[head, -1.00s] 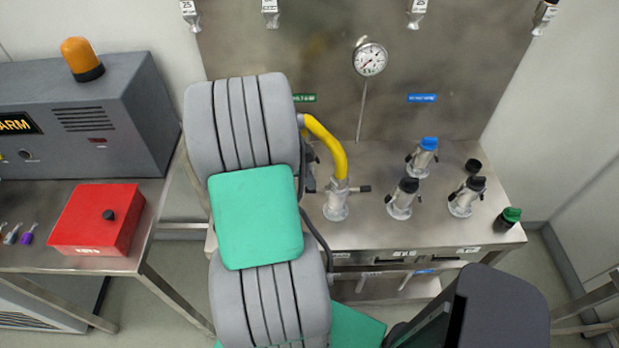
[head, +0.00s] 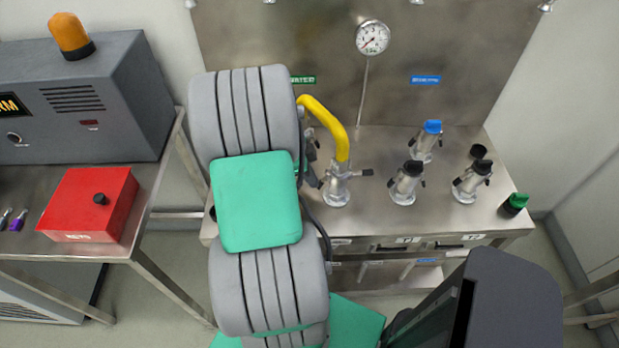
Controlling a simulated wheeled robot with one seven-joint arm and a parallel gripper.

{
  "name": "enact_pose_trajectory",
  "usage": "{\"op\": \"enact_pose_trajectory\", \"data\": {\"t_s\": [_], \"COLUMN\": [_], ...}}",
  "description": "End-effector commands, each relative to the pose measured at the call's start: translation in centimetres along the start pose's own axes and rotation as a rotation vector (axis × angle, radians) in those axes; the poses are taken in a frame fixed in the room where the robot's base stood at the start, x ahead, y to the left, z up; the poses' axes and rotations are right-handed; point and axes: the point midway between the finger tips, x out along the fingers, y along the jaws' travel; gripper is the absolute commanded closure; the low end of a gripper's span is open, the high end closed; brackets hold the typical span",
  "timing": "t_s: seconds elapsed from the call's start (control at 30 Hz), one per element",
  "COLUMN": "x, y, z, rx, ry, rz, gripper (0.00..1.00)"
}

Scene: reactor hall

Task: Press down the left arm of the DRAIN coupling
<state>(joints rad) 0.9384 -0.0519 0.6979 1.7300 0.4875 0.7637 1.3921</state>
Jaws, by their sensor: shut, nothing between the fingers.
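A silver coupling (head: 337,190) with a yellow hose (head: 327,123) in its top stands upright on the steel bench. Its right arm sticks out sideways, roughly level. Its left arm is not clearly visible. My grey and green arm covers the area to its left. Only a dark part of my gripper (head: 312,179) shows past my arm, close beside the coupling's left side. It is shut, with nothing seen held. I cannot tell whether it touches the coupling. No DRAIN label can be read.
Several other couplings stand to the right, one with a blue cap (head: 432,127), two with black caps. A black cap (head: 479,152) and a green cap (head: 514,204) are near the right edge. A gauge (head: 372,38) is on the back panel. A red box (head: 92,204) is at left.

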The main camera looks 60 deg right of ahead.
Motion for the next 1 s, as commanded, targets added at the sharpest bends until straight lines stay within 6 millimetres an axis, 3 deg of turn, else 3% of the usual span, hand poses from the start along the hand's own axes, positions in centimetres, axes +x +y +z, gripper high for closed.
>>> {"op": "enact_pose_trajectory", "data": {"t_s": [0.37, 0.8, 1.0], "x": [-1.6, -6.8, -7.2], "y": [0.0, -0.1, 0.0], "z": [0.8, -1.1, -1.3], "rx": [-0.002, 0.0, -0.001], "ry": [0.0, 0.0, 0.0], "rz": [-0.001, -0.002, -0.001], "gripper": [1.0, 1.0, 1.0]}}
